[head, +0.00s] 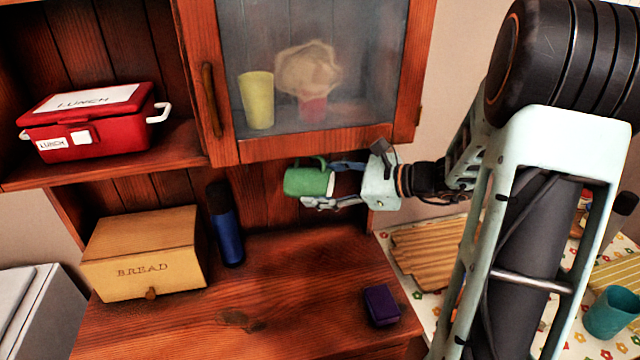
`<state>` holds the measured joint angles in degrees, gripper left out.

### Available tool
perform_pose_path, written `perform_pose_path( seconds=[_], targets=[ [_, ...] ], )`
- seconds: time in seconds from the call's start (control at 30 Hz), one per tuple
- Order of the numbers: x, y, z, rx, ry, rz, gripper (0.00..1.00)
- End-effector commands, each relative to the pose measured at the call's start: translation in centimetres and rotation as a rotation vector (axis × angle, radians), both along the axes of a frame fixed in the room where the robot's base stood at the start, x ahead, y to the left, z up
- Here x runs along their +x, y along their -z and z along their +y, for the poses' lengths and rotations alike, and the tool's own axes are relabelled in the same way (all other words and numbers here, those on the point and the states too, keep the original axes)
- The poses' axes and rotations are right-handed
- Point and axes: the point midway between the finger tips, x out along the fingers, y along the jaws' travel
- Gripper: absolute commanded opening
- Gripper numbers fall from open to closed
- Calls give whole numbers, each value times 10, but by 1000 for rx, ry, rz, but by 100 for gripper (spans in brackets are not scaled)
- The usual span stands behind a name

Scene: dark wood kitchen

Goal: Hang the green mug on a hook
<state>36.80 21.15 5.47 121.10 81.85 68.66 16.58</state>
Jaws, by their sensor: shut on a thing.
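The green mug (304,182) is in my gripper (333,183), in front of the cupboard's back panel and below the glass door. The mug lies tilted on its side, its pale rim toward the gripper and its green handle at the top. My gripper comes in from the right and its fingers are shut on the mug. The mug is held above the wooden counter. I cannot make out any hook; the underside of the upper cabinet is hidden from this angle.
The glass-doored cabinet (228,152) hangs just above the gripper. A blue bottle (228,238) and a bread box (146,256) stand left on the counter. A purple box (381,305) lies at front right. A red lunch box (90,122) sits on the left shelf. The counter's middle is clear.

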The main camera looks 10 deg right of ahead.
Motion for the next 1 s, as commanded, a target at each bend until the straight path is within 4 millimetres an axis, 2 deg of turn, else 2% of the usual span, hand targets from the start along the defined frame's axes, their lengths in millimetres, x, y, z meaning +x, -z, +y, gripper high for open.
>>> perform_pose_path(
  seconds=[0.03, 0.2, 0.57, 0.77, 1.0],
  targets=[
    [0, -1, 0, 0, 0, -2, 57],
    [0, -1, 0, 0, 0, -2, 74],
    [-3, -2, -4, -1, 1, 0, 74],
    [-22, -11, -30, -1, 4, -1, 74],
    [-60, -10, -76, -1, 6, 0, 74]
  ],
)
